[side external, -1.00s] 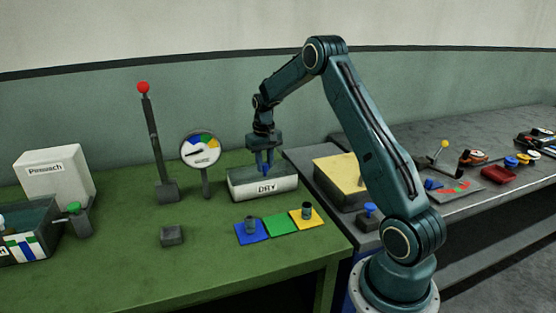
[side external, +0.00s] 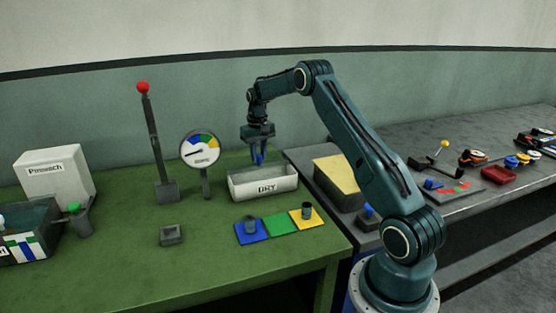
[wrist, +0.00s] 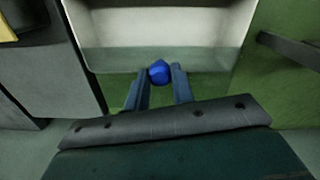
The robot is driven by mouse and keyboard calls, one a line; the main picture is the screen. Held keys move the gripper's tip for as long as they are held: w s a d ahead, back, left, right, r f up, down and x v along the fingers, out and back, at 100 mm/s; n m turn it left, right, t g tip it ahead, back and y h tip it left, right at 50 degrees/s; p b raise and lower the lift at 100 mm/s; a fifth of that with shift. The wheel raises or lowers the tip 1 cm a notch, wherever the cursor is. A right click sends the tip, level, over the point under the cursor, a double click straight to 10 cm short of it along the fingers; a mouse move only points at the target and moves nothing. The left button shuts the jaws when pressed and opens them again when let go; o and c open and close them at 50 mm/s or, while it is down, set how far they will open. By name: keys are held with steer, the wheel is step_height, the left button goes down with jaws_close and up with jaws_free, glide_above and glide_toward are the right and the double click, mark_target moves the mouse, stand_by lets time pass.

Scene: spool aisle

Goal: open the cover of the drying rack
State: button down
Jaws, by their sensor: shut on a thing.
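The drying rack (side external: 264,187) is a pale box marked DRY on the green bench. In the side view its top looks open, with the pale inside showing behind the front wall. My gripper (side external: 259,158) is above its back edge, pointing down. In the wrist view its fingers are shut on a blue knob (wrist: 159,71). Beyond the knob lies the pale rack (wrist: 155,22), with a grey-green band along its near side. The cover's outline is hard to make out, so I cannot tell its exact angle.
A gauge (side external: 201,150) and a red-topped lever (side external: 152,140) stand left of the rack. Blue, green and yellow pads (side external: 281,224) lie in front, two bearing small cylinders. A yellow-topped box (side external: 338,174) stands close on the right.

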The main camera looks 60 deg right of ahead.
steer(key=shift+w+d, duration=1.15)
steer(key=shift+w, duration=0.05)
steer(key=c, duration=1.2)
jaws_free()
steer(key=shift+o, duration=0.2)
steer(key=shift+r, duration=0.15)
step_height(320, 180, up, 14)
steer(key=shift+f, duration=0.2)
steer(key=shift+a+r, duration=0.1)
